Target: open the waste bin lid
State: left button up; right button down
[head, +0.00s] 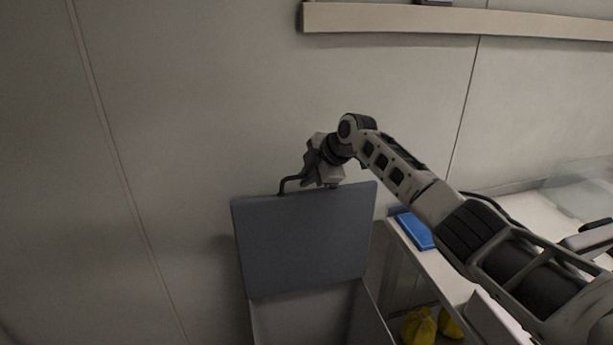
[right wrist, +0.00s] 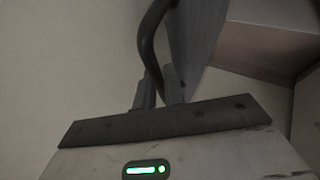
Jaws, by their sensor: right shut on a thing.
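The waste bin lid (head: 303,240) is a flat dark grey panel standing raised, nearly upright, at the back of the bin. Below it the grey bin (head: 300,318) shows its open top, cut off by the bottom edge of the head view. A dark bar handle (head: 284,184) runs along the lid's top edge. My right gripper (head: 318,180) is at this edge, shut on the handle. In the right wrist view the handle (right wrist: 148,45) curves down to the fingers of my right gripper (right wrist: 160,92), beside the lid (right wrist: 196,40). My left gripper is not in view.
A white bench (head: 455,276) stands right of the bin, with a blue object (head: 415,231) on it. Yellow items (head: 419,326) lie low beside the bin. A pale wall is behind, with a shelf (head: 450,20) high up. My right arm spans the right side.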

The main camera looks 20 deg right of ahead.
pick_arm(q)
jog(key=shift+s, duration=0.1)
pick_arm(e)
jog(key=c, duration=1.5)
grip_release()
jog(key=shift+s+d+r, duration=0.15)
jog(key=shift+r, duration=0.15)
pick_arm(q)
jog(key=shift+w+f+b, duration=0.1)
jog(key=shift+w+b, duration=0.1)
jog(key=shift+b, duration=0.35)
pick_arm(e)
jog(key=v, duration=1.5)
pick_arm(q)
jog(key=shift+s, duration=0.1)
pick_arm(e)
jog(key=shift+s+r, duration=0.1)
